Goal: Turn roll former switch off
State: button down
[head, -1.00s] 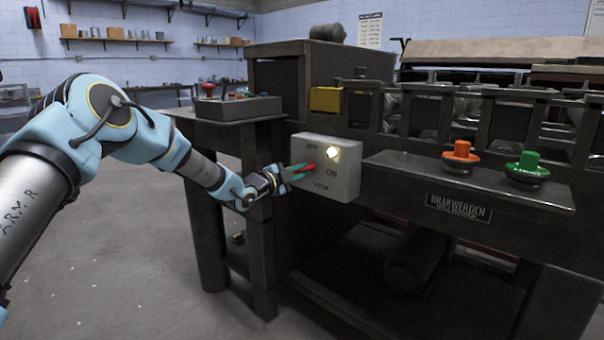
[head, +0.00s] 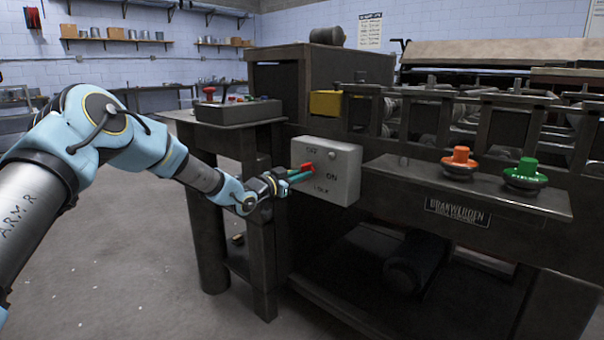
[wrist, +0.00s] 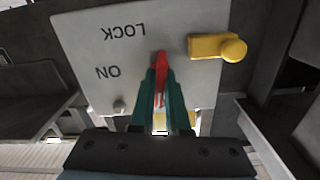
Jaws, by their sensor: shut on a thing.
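The pale switch box (head: 343,178) is fixed to the front of the dark machine and carries the labels OFF, ON and LOCK. Its red switch handle (head: 308,167) sits left of the ON label, below OFF. My gripper (head: 301,173), with green fingers, is shut on the red handle. In the wrist view the handle (wrist: 161,68) rises between the fingertips, with LOCK and ON readable and OFF hidden. The small round lamp (head: 331,154) on the box is dark. It also shows in the wrist view (wrist: 119,106).
A yellow knobbed piece (wrist: 218,47) shows at the box in the wrist view. An orange button (head: 460,160) and a green button (head: 526,172) stand on the ledge to the right. A control panel (head: 237,111) is at the upper left. Open floor lies left of the machine.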

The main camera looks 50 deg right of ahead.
jog(key=shift+n, duration=1)
jog(key=shift+f, duration=0.1)
jog(key=c, duration=0.9)
grip_release()
jog(key=a, duration=1)
jog(key=shift+w+a, duration=0.3)
jog(key=shift+a, duration=0.1)
